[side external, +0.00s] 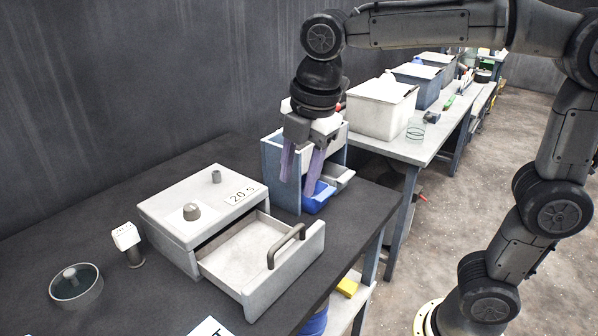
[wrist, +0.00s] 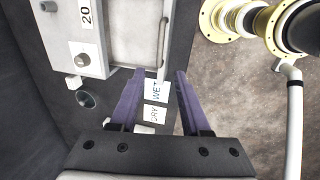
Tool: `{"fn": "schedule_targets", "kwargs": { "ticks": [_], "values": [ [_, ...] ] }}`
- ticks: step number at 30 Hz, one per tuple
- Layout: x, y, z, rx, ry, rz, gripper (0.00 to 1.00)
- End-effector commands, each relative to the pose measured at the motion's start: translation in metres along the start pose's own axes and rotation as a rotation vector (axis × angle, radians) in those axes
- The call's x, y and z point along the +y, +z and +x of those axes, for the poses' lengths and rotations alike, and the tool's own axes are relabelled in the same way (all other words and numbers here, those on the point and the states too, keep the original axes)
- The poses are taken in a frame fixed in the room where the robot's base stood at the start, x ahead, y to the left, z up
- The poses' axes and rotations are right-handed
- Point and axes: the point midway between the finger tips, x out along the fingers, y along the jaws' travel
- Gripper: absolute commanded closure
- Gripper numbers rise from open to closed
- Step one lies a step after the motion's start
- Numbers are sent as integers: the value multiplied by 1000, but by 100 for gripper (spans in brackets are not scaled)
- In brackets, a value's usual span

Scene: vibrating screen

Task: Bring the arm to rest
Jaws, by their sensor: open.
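My gripper (side external: 299,184) hangs from the arm with its two purple fingers pointing down, apart and empty. In the side view it appears in front of a blue-and-white bin unit (side external: 270,160), above and behind the pulled-out drawer; I cannot tell its exact height. In the wrist view the open fingers (wrist: 166,75) have nothing between them but the bench and part of a WET card (wrist: 157,91). The grey box (side external: 165,205) marked 20 S has its drawer (side external: 285,272) open, and the drawer looks empty. The gripper touches nothing that I can see.
A round lidded dish (side external: 76,290) and a small white-topped post (side external: 126,238) stand at the left of the dark bench. A DRY card (wrist: 153,117) lies by the WET card. Blue tray (side external: 318,197) shows in the bin unit. A second bench (side external: 420,153) holds several bins.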

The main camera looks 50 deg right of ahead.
Motion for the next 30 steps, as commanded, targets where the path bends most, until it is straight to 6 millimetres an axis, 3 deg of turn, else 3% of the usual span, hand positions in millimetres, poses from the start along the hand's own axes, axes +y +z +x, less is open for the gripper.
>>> {"fn": "schedule_targets", "kwargs": {
  "ticks": [11,15,19,22,27,30],
  "values": [
    [0,1,-3,0,0,2,53],
    [-3,15,-19,5,45,43,53],
    [-36,43,-32,10,97,140,53],
    [-71,63,-31,28,149,344,53],
    [-127,82,-8,91,225,817,53],
    [-149,86,10,136,244,1072,53]
  ]
}}
